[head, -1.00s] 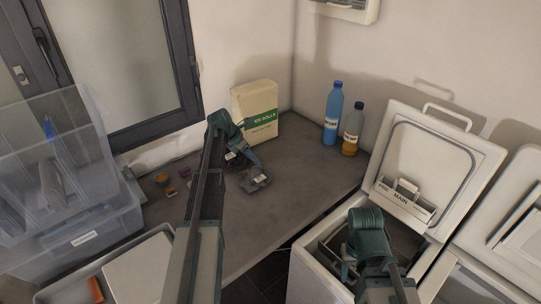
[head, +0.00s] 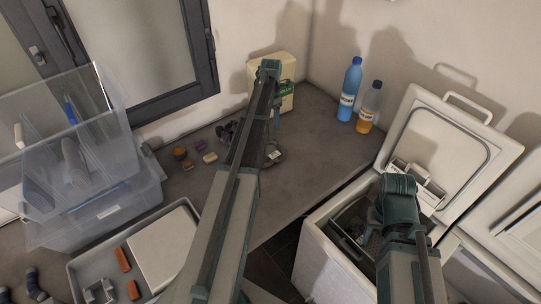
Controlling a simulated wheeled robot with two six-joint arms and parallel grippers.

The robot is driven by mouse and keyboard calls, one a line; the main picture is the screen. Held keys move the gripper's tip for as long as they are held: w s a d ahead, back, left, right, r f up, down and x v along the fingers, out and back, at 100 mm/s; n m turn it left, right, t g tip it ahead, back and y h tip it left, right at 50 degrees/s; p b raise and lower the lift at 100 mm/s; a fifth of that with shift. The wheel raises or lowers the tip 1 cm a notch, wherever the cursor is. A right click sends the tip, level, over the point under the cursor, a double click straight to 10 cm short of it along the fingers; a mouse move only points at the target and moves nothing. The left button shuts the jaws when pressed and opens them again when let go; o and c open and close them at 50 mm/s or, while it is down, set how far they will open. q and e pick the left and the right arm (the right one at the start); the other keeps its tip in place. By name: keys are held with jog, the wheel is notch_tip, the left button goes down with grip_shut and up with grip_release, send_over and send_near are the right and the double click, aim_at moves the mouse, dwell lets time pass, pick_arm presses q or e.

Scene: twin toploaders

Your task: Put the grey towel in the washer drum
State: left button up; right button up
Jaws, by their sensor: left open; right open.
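I cannot make out a grey towel for certain in this view. The left toploader washer (head: 320,262) stands with its lid (head: 447,150) raised, and its dark drum opening (head: 350,222) is partly visible. My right gripper (head: 385,225) is at the opening, pointing down; my own wrist hides its fingertips and much of the drum. Whether anything lies inside the drum is unclear.
A blue bottle (head: 350,92) and an orange bottle (head: 369,108) stand at the counter's back right. Clear bins (head: 95,215) and a tray (head: 75,268) are at left. Small blocks (head: 195,158) and a dark labelled item (head: 274,154) lie mid-counter. A second washer (head: 510,225) stands right.

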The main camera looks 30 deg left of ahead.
pick_arm(q)
jog(key=b, duration=0.6)
send_over(270, 145)
jog(key=w, duration=0.1)
notch_tip(270, 145, down, 7)
jog(key=shift+w+a+r, duration=0.1)
jog(key=shift+r, duration=0.1)
jog(key=f+b, duration=0.2)
jog(key=s+f+b, duration=0.1)
jog(key=f+b, duration=0.2)
jog(key=shift+f, duration=0.15)
grip_shut()
dwell(0.8)
